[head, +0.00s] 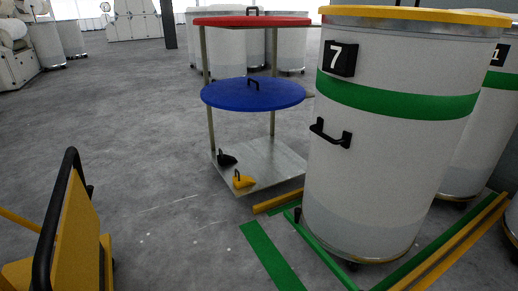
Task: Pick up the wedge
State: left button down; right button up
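Two small wedge-like pieces with upright handles sit on the low metal platform (275,165) of a rack in the middle of the head view. One is a yellow wedge (243,182) near the platform's front corner. The other is a black wedge (227,160) just behind it, to the left. Both look free-standing and nothing holds them. Neither of my grippers is in view.
The rack carries a blue lid (253,95) and a red lid (252,21) above the platform. A large white can (385,170) numbered 7 stands close at right. A yellow frame with a black handle (50,215) is at lower left. Grey floor (140,150) lies open left of the rack.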

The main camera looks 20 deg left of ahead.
aim_at(241, 181)
jog(key=i+j+u, duration=0.2)
jog(key=i+u, duration=0.15)
jog(key=i, duration=0.2)
jog(key=i+j+u, duration=0.1)
jog(key=i+u, duration=0.3)
jog(key=i, duration=0.2)
jog(key=i+l+u, duration=0.15)
jog(key=i+u, duration=0.2)
jog(key=i, duration=0.25)
